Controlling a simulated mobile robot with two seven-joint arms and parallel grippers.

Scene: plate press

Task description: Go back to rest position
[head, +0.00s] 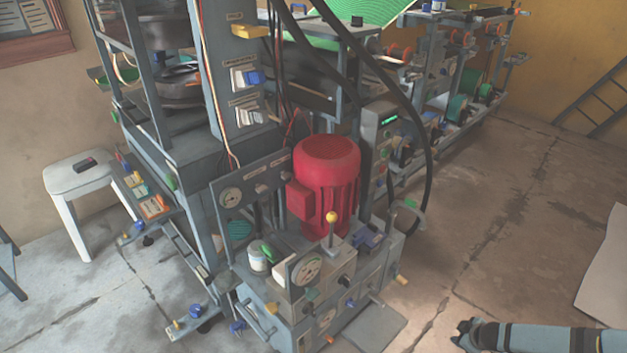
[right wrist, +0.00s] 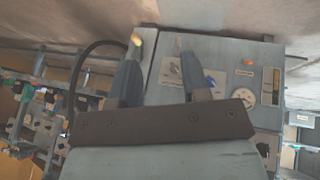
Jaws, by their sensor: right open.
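My right gripper (head: 463,335) is at the lower right of the head view, with its arm coming in from the right edge. It is apart from the press and over bare floor. In the right wrist view, the two fingers of the right gripper (right wrist: 160,72) stand apart with nothing held between them. A grey press cabinet with labels and a gauge (right wrist: 268,92) shows beyond them. My left gripper is not in view.
The press has a red motor (head: 328,180), a yellow-knobbed lever (head: 331,218) and a round gauge (head: 306,269). A white stool (head: 80,180) stands at left. A ladder (head: 597,98) leans at the far right.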

